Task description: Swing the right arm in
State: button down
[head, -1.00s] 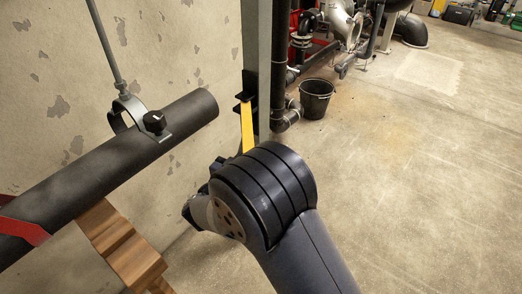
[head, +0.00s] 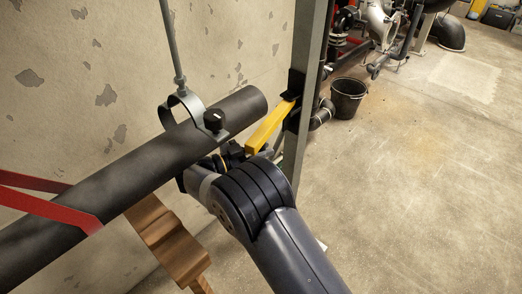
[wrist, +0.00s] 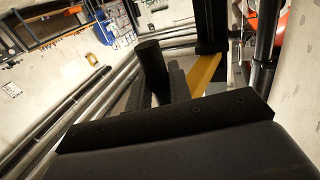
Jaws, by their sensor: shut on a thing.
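The yellow right arm (head: 268,130) reaches from a dark bracket on a grey upright post toward the lower left, and its free end is beside the dark pipe (head: 130,175), near the pipe's open end. My gripper (head: 233,153) is at the arm's free end, shut on it; my wrist partly hides the fingers. In the wrist view the yellow arm (wrist: 205,72) shows beyond the dark jaws, with a black cylindrical piece (wrist: 152,62) beside it. Whether the arm touches the pipe cannot be told.
A hanging clamp with a black knob (head: 213,120) surrounds the pipe. A red strap (head: 45,205) crosses the pipe, and a wooden support (head: 165,240) is below it. The post (head: 308,80) stands close by my gripper. A black bucket (head: 348,97) is behind; floor at right is clear.

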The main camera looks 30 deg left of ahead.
jog(key=shift+r, duration=0.1)
jog(key=c, duration=1.3)
grip_release()
jog(key=shift+w, duration=0.1)
jog(key=shift+c, duration=0.2)
jog(key=shift+d, duration=0.1)
